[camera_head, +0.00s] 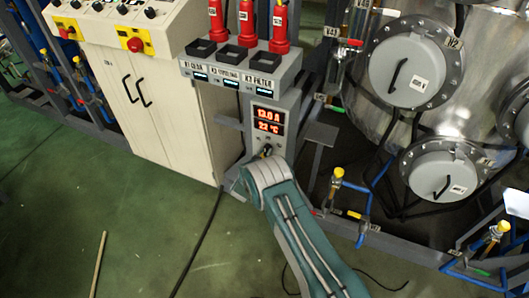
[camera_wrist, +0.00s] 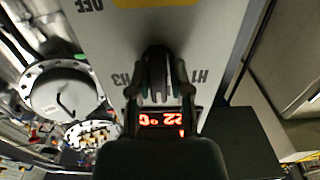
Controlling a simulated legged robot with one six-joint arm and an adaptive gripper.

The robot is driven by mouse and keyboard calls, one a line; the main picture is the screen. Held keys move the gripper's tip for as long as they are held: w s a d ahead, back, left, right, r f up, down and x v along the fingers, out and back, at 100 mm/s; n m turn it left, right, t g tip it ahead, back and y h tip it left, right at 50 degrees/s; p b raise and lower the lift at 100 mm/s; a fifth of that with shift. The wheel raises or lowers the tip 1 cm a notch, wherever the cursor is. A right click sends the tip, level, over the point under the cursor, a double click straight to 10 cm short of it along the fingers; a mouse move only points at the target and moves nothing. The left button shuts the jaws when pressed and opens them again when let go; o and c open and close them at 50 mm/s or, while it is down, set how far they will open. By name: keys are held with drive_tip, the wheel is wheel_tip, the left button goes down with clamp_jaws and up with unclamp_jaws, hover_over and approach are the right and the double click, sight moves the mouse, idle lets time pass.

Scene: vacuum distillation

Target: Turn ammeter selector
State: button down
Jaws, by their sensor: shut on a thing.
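The ammeter panel (camera_head: 287,128) stands below the small rack, its red display (camera_head: 268,120) reading 13.0 A and 22 °C. In the wrist view the panel face (camera_wrist: 215,40) appears upside down, with H1, H3 and OFF labels and part of the display (camera_wrist: 161,120). My gripper (camera_wrist: 158,82) is at the panel between H1 and H3, shut on the dark selector knob (camera_wrist: 156,56). The fingers cover much of the knob, so its exact setting cannot be told. In the head view my arm reaches up to the panel and hides most of my gripper (camera_head: 266,152).
Red plug-like items (camera_head: 247,20) stand over dark sockets above the panel. A beige cabinet (camera_head: 150,100) is at the left and a steel vessel (camera_head: 470,60) with round hatches at the right. Yellow-handled valves (camera_head: 338,174) stand near my arm.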

drive_tip(key=c, duration=0.6)
unclamp_jaws()
drive_tip(key=shift+w+d+r, duration=0.15)
drive_tip(key=shift+w+d, duration=0.05)
drive_tip(key=shift+w, duration=0.25)
drive_tip(key=shift+w+d, duration=0.1)
drive_tip(key=shift+w, duration=0.05)
drive_tip(key=shift+s+a+f, duration=0.2)
drive_tip(key=shift+s+a, duration=0.05)
drive_tip(key=shift+s, duration=0.05)
drive_tip(key=shift+s+a, duration=0.1)
drive_tip(key=shift+s, duration=0.1)
drive_tip(key=v, duration=1.1)
drive_tip(key=shift+s, duration=0.2)
